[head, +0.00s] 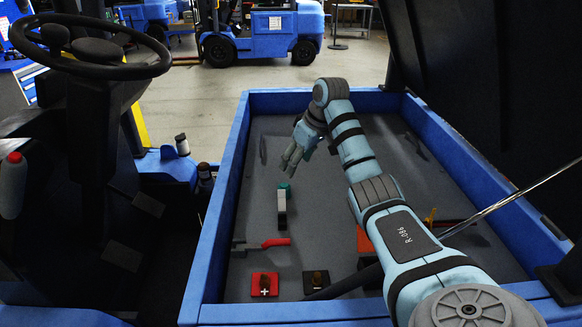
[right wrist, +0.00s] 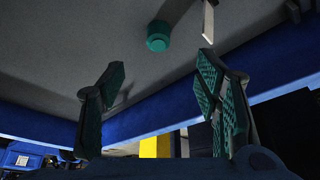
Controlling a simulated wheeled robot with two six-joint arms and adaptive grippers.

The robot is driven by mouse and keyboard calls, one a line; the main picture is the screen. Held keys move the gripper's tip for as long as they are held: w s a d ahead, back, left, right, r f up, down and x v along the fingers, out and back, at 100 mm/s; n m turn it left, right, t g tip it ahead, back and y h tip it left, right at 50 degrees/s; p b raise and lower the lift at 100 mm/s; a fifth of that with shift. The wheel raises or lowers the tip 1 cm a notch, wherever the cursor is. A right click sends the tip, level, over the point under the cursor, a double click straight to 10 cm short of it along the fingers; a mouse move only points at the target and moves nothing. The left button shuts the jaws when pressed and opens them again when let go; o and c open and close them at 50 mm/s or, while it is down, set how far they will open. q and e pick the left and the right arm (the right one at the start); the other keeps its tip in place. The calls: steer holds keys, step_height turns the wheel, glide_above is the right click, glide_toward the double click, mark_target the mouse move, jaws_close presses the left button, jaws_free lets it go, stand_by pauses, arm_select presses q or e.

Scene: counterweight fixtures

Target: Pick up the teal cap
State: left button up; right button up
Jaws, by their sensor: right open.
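The teal cap (head: 284,186) shows as a small teal piece at the far end of a pale and dark upright part on the grey floor of a blue-walled bay. In the right wrist view the cap (right wrist: 158,36) is a round teal piece beside a dark bar, near the top centre. My right gripper (head: 290,164) is open and empty, a little beyond the cap in the head view and apart from it. In the right wrist view, the gripper's two teal-padded fingers (right wrist: 162,78) are spread wide, with the cap past their tips. My left gripper is not in view.
The blue bay rim (head: 228,190) surrounds the grey floor. A red handle (head: 275,242), a red block with a plus sign (head: 264,291) and a dark block (head: 316,281) lie nearer. A thin rod (head: 520,194) crosses the right side beneath a raised dark cover (head: 490,80).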

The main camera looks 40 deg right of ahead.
mark_target(284, 186)
steer(key=b+x, duration=0.1)
steer(key=x, duration=0.8)
steer(key=shift+w+a, duration=0.1)
steer(key=shift+a, duration=0.1)
steer(key=b+x, duration=0.1)
steer(key=x, duration=0.1)
steer(key=b+x, duration=0.1)
steer(key=shift+w+d+f+b, duration=0.2)
steer(key=shift+f+b, duration=0.1)
steer(key=shift+f, duration=0.1)
steer(key=shift+w+f, duration=0.25)
steer(key=shift+f, duration=0.1)
steer(key=shift+c, duration=0.6)
steer(key=shift+r, duration=0.1)
steer(key=c, duration=0.9)
